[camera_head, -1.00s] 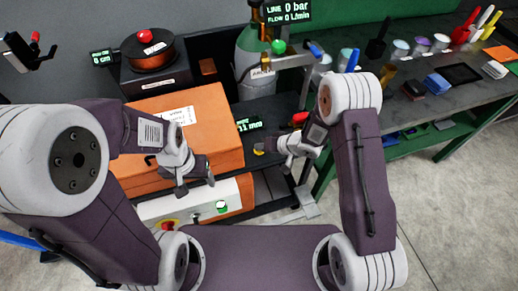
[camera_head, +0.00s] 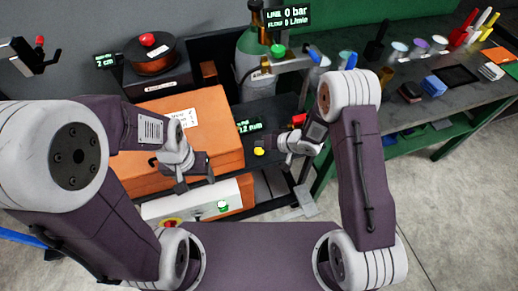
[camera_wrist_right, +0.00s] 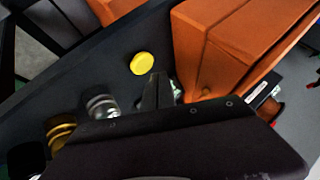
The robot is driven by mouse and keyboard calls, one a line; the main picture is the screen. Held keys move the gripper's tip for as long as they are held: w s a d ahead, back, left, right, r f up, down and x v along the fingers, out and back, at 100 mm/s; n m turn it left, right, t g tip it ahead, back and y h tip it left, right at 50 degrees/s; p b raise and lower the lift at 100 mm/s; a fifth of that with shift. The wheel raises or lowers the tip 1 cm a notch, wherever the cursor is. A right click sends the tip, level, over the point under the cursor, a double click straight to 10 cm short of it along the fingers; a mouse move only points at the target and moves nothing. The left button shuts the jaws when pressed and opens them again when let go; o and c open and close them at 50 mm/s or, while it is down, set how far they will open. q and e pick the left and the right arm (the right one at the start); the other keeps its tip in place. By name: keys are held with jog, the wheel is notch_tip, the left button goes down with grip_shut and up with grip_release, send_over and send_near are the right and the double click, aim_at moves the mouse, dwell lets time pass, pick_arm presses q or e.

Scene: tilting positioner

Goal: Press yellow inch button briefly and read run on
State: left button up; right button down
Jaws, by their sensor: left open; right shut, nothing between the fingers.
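The yellow button (camera_head: 259,151) sits on the dark table to the right of the orange box. It also shows, round and uncovered, in the right wrist view (camera_wrist_right: 143,63). My right gripper (camera_head: 281,145) is shut and empty just right of the button; in the wrist view its tips (camera_wrist_right: 156,78) look close to it but apart. A green readout (camera_head: 249,127) behind the button seems to show 12 mm. Another readout (camera_head: 104,61) at the back left shows 2 cm. My left gripper (camera_head: 184,180) is open and empty in front of the orange box.
The orange box (camera_head: 205,125) stands left of the button. A red object (camera_head: 299,119) is close behind my right gripper. A copper-coloured spool (camera_head: 152,62) and a gas cylinder (camera_head: 253,75) stand at the back. A workbench (camera_head: 455,105) with tools is at right.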

aim_at(261, 152)
jog(key=shift+r+p, duration=2.05)
jog(key=shift+r, duration=0.2)
jog(key=shift+f, duration=0.1)
